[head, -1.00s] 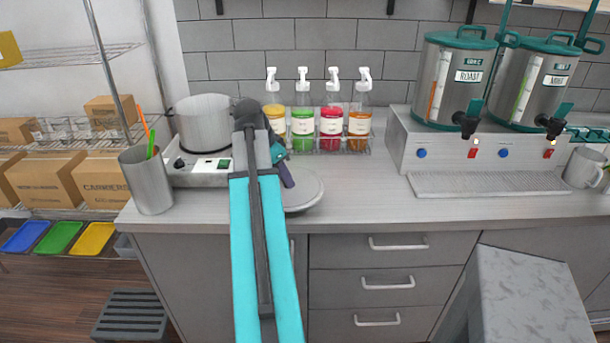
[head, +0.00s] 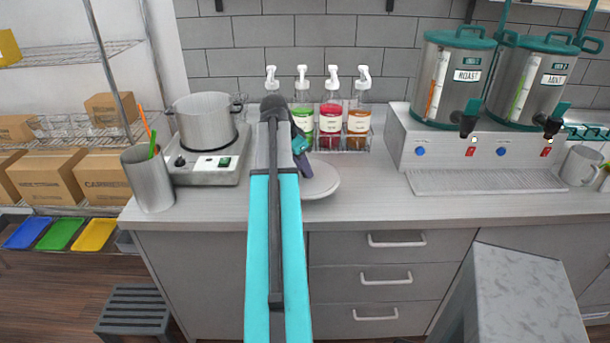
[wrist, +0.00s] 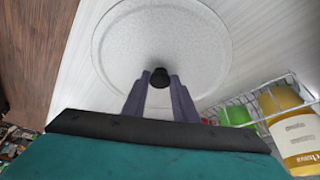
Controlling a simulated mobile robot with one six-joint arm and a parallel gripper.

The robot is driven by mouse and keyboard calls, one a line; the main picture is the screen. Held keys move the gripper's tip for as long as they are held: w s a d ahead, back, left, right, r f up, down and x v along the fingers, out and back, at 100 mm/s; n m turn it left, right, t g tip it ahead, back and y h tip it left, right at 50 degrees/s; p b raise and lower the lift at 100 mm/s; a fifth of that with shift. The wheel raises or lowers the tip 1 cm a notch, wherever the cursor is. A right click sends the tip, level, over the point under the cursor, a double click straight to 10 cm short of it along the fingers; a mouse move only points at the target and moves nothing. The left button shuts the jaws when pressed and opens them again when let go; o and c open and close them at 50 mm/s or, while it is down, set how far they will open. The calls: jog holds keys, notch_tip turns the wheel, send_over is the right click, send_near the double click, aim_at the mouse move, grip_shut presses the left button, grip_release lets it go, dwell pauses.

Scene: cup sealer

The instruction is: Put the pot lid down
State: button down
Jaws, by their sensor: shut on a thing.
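The pot lid (head: 321,182) is a round, light grey disc low over the counter, right of the hot plate, partly hidden behind my arm in the head view. In the wrist view the lid (wrist: 207,50) lies flat below my gripper (wrist: 160,80), whose two fingers are closed on its black knob (wrist: 160,77). My gripper also shows in the head view (head: 306,172), just over the lid. Whether the lid's underside touches the counter cannot be told. The steel pot (head: 205,121) stands uncovered on the hot plate (head: 208,165).
A wire rack of syrup bottles (head: 331,120) stands behind the lid, close to it in the wrist view. A metal cup with straws (head: 148,182) is at the left counter edge. Drink dispensers (head: 455,80) stand at the right. The counter (head: 375,195) right of the lid is clear.

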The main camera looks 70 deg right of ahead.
jog(key=shift+s+d+f, duration=0.1)
jog(key=shift+s+d, duration=0.05)
jog(key=shift+d, duration=0.15)
jog(key=shift+f+p, duration=0.75)
jog(key=shift+f, duration=0.9)
jog(key=shift+f, duration=0.15)
jog(key=c, duration=1.4)
grip_release()
jog(key=shift+c, duration=0.2)
jog(key=b+v, duration=0.2)
jog(key=v, duration=1)
jog(key=shift+b, duration=0.35)
jog(key=shift+r, duration=0.25)
